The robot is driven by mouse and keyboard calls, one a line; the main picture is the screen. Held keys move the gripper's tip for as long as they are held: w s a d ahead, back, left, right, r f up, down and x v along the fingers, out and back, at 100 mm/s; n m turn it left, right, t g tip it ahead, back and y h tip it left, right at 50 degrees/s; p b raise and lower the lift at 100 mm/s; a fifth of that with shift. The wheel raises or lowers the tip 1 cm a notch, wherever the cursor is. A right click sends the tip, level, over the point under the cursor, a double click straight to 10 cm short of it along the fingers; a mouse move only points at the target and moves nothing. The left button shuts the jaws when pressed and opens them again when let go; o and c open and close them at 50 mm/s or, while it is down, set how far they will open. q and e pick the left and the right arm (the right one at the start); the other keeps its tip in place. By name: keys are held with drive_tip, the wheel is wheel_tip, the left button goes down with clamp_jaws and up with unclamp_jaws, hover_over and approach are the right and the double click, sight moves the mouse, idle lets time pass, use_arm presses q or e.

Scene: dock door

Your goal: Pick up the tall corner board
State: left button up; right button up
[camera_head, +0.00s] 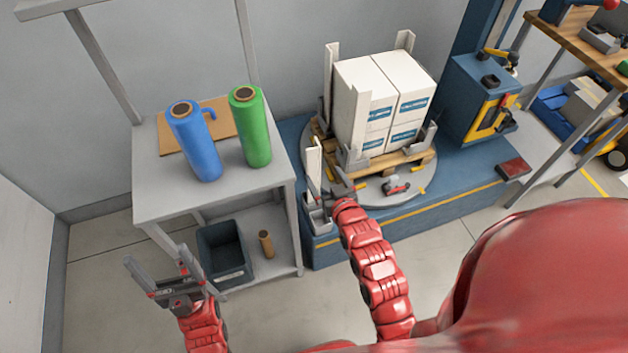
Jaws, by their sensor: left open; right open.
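A tall white corner board (314,158) stands upright in a light grey holder (318,215) at the front left of the blue platform. My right gripper (340,184) is open, close beside the board on its right. I cannot tell whether they touch. Other pale corner boards stand at the load's corners: a tall one (331,75) at the back left, one (405,40) at the back, and short ones at the front left (352,158) and right (430,134). My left gripper (160,262) is open and empty in front of the grey table, far from the boards.
White cartons (372,85) stand on a wooden pallet (378,168) on a round turntable (412,193). The grey table (155,205) holds blue (195,145) and green (251,130) film rolls. A dark bin (225,250) sits on its lower shelf. A machine (480,95) stands right.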

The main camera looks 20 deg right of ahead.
sight(314, 157)
drive_tip(key=x, duration=0.6)
drive_tip(key=shift+w+a+p, duration=0.1)
drive_tip(key=shift+w+p, duration=0.05)
drive_tip(key=shift+p, duration=0.15)
drive_tip(key=shift+w+f, duration=0.25)
drive_tip(key=shift+w, duration=0.5)
drive_tip(key=p+x, duration=0.1)
drive_tip(key=x, duration=0.3)
drive_tip(key=shift+d+r, duration=0.15)
drive_tip(key=shift+d, duration=0.1)
drive_tip(key=shift+w, duration=0.35)
clamp_jaws()
